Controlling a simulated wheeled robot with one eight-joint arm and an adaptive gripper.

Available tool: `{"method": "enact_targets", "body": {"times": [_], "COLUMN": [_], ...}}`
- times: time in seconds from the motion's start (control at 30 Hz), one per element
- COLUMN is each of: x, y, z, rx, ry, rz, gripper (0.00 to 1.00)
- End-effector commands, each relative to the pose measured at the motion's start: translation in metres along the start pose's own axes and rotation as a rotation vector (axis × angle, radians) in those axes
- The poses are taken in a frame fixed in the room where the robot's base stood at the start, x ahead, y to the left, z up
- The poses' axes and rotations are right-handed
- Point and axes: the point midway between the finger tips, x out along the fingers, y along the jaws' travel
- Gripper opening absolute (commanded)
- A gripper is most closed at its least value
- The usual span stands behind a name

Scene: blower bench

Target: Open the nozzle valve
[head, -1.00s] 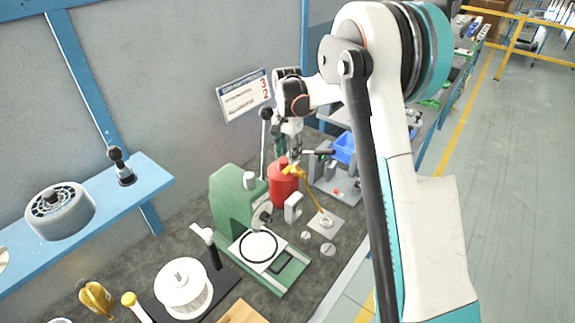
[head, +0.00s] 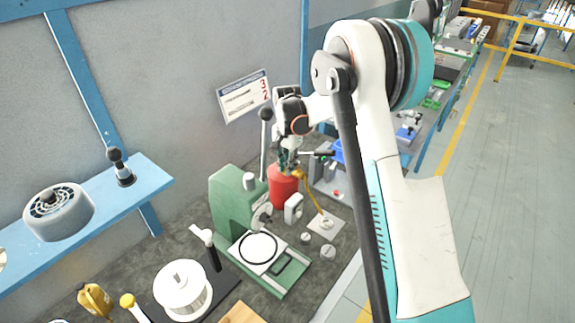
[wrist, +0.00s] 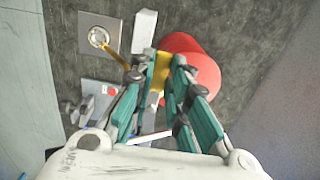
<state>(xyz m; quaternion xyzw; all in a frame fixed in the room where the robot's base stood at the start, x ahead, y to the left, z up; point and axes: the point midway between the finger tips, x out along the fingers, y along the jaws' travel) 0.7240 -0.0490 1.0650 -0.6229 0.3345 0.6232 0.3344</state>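The red canister (head: 282,188) stands on the bench in the head view and also shows in the wrist view (wrist: 204,68). A yellow fitting with a curved yellow nozzle tube (head: 313,197) comes off its top; the tube also shows in the wrist view (wrist: 116,58). My gripper (head: 288,166) is at the canister's top. In the wrist view, my gripper's teal fingers (wrist: 165,62) stand apart, with part of the yellow fitting (wrist: 154,98) visible between them. Contact is unclear. The fingers hide much of the fitting, and I cannot tell the valve's setting.
A metal plate with a ring (head: 326,223) lies under the tube's end. A grey block (head: 293,208) stands close beside the canister. A green press (head: 232,205) with an upright lever is to the left. The wall is close behind.

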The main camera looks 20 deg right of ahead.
Motion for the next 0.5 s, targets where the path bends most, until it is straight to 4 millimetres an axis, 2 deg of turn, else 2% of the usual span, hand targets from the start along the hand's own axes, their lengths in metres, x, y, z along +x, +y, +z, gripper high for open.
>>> {"method": "enact_targets", "body": {"times": [0.27,0.5], "x": [0.0001,0.0007], "y": [0.0014,0.0078], "z": [-0.0001,-0.0005], "rx": [-0.026,-0.146], "ry": [0.0,0.0], "rz": [-0.001,-0.001], "gripper": [0.0,0.0]}}
